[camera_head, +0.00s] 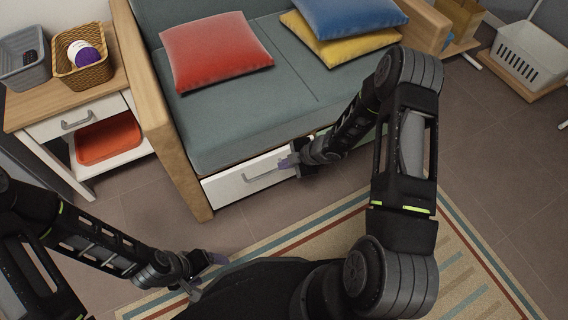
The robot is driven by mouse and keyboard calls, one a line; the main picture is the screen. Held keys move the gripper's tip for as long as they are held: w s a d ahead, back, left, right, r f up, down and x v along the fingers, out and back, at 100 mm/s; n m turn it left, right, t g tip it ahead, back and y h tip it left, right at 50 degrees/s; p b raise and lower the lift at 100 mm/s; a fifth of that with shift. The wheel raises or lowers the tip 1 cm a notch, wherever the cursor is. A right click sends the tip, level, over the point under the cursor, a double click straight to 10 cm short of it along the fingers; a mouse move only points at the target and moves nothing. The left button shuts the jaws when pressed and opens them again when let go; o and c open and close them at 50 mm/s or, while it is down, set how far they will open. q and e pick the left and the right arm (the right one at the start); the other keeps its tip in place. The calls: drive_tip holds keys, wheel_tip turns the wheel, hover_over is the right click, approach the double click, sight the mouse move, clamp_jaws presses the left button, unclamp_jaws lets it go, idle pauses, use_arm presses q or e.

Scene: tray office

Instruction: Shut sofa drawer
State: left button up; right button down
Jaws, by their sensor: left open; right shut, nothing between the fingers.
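The sofa drawer (232,185) is a white front with a grey bar handle, low under the left part of the grey-green sofa (222,124). Its front looks about level with the sofa base, though I cannot tell whether a small gap remains. My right gripper (284,163) is shut and empty, at the right end of the drawer front near the handle's right end. I cannot tell whether it touches the front. My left gripper (212,264) is open and empty, low over the floor and rug edge, in front of the drawer and apart from it.
A wooden side table (66,107) with baskets and an orange tray (107,138) stands left of the sofa. Cushions lie on the seat. A striped rug (460,240) covers the floor in front. A white crate (528,55) is at the far right.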

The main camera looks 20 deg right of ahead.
drive_tip(key=p+v, duration=0.3)
drive_tip(key=v, duration=0.5)
drive_tip(key=shift+s+r, duration=0.1)
drive_tip(key=shift+r, duration=0.05)
